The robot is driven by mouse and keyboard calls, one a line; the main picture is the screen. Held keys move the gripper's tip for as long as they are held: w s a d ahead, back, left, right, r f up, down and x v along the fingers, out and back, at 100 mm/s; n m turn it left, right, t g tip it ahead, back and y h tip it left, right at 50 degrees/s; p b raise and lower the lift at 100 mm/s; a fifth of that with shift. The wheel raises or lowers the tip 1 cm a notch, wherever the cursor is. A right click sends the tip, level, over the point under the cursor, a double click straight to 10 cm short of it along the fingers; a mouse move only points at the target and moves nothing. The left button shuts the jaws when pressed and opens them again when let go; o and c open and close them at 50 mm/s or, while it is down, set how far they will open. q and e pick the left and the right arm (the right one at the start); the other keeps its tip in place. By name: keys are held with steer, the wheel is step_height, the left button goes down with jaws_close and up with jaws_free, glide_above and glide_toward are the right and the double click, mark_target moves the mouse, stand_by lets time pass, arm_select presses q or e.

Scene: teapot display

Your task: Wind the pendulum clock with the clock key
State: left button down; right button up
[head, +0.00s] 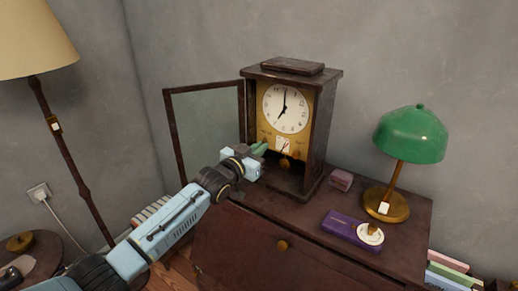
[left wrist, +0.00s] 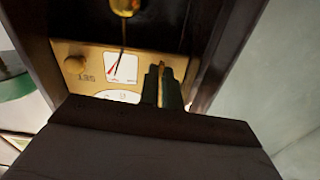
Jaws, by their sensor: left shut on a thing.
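The pendulum clock (head: 323,126) stands upright on the dark wooden cabinet. Its glazed door (head: 205,128) is swung open to the left. The white dial reads about seven o'clock, above a gold front plate, which shows upside down in the left wrist view (left wrist: 98,73). My left gripper (head: 260,149) is at the left lower part of this plate. Its dark green fingers (left wrist: 162,86) are shut on a thin brass-coloured piece, the clock key (left wrist: 162,68), mostly hidden between them. I cannot tell whether the key sits in its hole. My right gripper is out of view.
A green lamp (head: 411,133) stands on the right of the cabinet top (head: 300,215). A purple box (head: 345,229) and a small pink box (head: 341,180) lie between it and the clock. The open door stands close beside my left arm.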

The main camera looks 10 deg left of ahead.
arm_select(q)
steer(key=shift+r+m, duration=0.1)
steer(key=shift+m, duration=1.2)
steer(key=c, duration=1.6)
jaws_free()
steer(key=shift+w, duration=0.1)
steer(key=v, duration=1.3)
steer(key=shift+s, duration=0.25)
steer(key=shift+a, duration=0.15)
